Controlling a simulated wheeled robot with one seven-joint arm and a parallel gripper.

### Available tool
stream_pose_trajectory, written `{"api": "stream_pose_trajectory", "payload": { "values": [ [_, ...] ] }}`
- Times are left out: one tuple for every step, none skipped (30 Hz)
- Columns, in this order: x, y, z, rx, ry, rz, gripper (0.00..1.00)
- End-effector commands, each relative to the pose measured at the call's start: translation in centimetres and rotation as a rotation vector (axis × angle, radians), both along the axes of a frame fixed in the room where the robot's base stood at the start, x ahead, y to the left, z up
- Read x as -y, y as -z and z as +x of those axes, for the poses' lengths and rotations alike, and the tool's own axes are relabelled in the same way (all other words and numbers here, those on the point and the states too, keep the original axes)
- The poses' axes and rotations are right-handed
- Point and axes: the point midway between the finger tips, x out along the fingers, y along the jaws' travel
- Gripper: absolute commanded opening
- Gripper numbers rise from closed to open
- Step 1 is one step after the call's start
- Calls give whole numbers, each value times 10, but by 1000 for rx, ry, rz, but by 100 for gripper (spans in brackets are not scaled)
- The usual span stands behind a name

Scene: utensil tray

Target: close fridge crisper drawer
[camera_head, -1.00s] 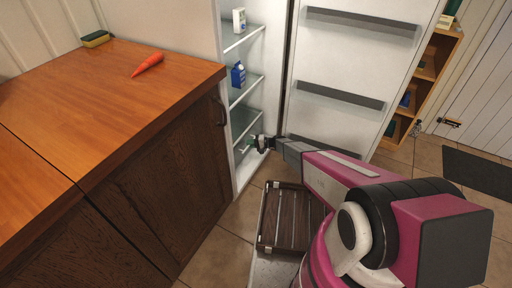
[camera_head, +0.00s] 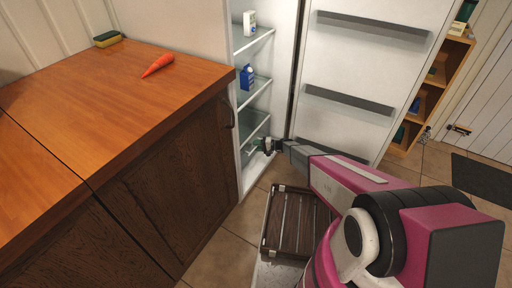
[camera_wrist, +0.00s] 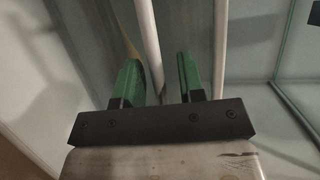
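The fridge (camera_head: 245,184) stands open, with its white door (camera_head: 345,60) swung out to the right. My gripper (camera_head: 262,146) reaches into the lower part of the fridge, near the lowest glass shelf. In the wrist view my gripper (camera_wrist: 160,80) has two green fingers apart, with a pale bar (camera_wrist: 149,40) running up between them. The bar appears between the fingers, but I cannot tell whether they touch it. The crisper drawer cannot be clearly made out in the head view; my arm and the door hide part of the fridge's lower area.
A blue carton (camera_head: 247,78) and a white carton (camera_head: 249,22) stand on the fridge shelves. A wooden counter (camera_head: 110,85) with a carrot (camera_head: 158,64) and sponge (camera_head: 107,39) is at left.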

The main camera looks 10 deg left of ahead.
Motion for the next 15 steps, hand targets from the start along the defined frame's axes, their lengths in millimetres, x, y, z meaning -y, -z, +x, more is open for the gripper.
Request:
{"api": "stream_pose_trajectory", "payload": {
  "values": [
    [7,-2,0,0,1,0,36],
    [11,-2,0,-1,2,0,36],
    [19,-3,0,0,3,-1,36],
    [24,-4,1,0,3,-2,36],
    [30,-5,1,0,3,-2,36],
    [37,-7,1,-1,2,-2,36],
    [43,-8,2,0,3,-1,36],
    [49,-9,2,0,3,-1,36],
    [56,-10,3,0,4,-2,36],
    [61,-11,3,0,3,-2,36],
    [67,-12,3,0,3,-3,36],
    [73,-13,4,0,3,-3,36],
    [77,-13,4,-1,2,-3,36],
    [81,-14,4,-1,2,-3,36],
    [85,-15,5,-1,2,-3,36]
  ]
}}
